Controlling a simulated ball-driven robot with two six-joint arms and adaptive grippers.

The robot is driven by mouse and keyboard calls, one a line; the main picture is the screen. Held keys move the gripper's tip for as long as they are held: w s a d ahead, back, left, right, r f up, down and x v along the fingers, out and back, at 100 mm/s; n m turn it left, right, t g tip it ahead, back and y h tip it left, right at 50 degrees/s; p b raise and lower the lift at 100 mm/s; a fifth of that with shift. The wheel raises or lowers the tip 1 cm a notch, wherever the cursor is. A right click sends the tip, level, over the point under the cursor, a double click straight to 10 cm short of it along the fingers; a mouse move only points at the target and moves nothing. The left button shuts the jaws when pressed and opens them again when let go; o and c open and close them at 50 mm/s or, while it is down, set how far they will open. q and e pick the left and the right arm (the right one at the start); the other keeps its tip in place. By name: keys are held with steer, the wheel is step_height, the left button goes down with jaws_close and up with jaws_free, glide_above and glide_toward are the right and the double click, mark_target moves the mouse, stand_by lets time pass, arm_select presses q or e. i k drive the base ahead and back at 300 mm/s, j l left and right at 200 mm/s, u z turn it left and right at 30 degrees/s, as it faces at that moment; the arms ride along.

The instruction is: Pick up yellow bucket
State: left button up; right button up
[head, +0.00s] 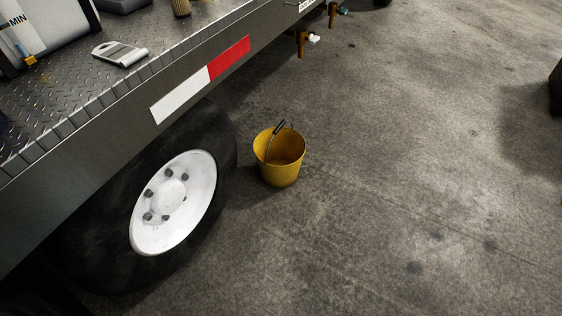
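The yellow bucket (281,172) stands upright on the concrete floor in the middle of the head view, just right of a large wheel. Its top is open, and the inside that shows looks empty. Its thin wire handle with a dark grip rises above the rim. Neither of my grippers is in view, and nothing is touching the bucket from my side.
The wheel (176,203) with a white hub stands left of the bucket. Above it runs a metal vehicle deck (75,85) with a red and white strip (201,80). A dark object (556,90) is at the right edge. The floor (400,180) right of the bucket is clear.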

mark_target(279, 151)
steer(key=i+l+u, duration=0.25)
steer(key=i, duration=0.3)
steer(key=i+l+u, duration=0.25)
steer(key=i, duration=0.3)
steer(key=i+l+u, duration=0.25)
steer(key=i, duration=0.25)
